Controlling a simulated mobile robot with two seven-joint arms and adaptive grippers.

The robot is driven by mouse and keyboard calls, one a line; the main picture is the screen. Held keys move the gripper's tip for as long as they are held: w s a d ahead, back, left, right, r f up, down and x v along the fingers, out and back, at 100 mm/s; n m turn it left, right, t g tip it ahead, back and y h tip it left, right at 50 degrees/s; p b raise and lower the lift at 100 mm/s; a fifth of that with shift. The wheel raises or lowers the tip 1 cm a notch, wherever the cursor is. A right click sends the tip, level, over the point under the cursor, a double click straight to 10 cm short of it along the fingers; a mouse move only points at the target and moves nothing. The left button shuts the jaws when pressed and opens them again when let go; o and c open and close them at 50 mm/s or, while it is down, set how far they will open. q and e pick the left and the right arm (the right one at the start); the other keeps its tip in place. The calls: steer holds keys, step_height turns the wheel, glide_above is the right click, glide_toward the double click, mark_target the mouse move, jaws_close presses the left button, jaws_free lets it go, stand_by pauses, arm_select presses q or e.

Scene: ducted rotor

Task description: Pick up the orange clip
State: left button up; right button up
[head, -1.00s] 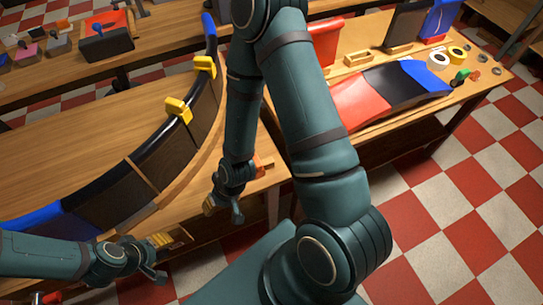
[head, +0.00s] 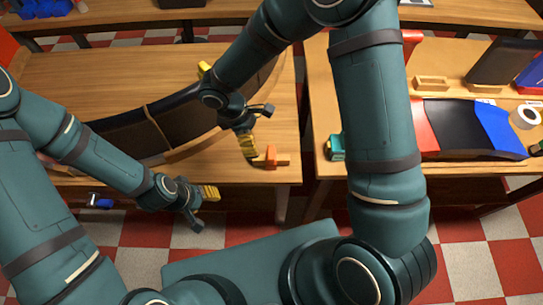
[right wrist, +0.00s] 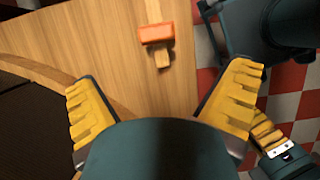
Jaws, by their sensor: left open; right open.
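The orange clip (head: 270,157) lies on the wooden table near its right front corner. In the right wrist view the orange clip (right wrist: 156,35) is at the top centre, with a light wooden strip showing above and below it. My right gripper (head: 259,129) is open and empty, just behind the clip in the head view. In the right wrist view its yellow-padded fingers (right wrist: 162,78) are spread wide, with the clip ahead between their lines. My left gripper (head: 205,208) is open and empty, in front of the table edge; part of it shows at the lower right of the right wrist view.
A curved dark panel (head: 150,129) with a wooden rim stands on the table left of the clip. A gap with checkered floor separates this table from the right table (head: 330,100), which holds a red, black and blue panel (head: 462,128). Bare wood surrounds the clip.

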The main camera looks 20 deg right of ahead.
mark_target(270, 152)
steer(key=b+x, duration=0.1)
steer(key=x, duration=0.7)
steer(key=shift+w+d, duration=0.1)
steer(key=shift+w, duration=0.1)
steer(key=shift+b+x, duration=0.8)
steer(key=shift+x, duration=1.95)
steer(key=shift+d, duration=0.1)
steer(key=c, duration=1.2)
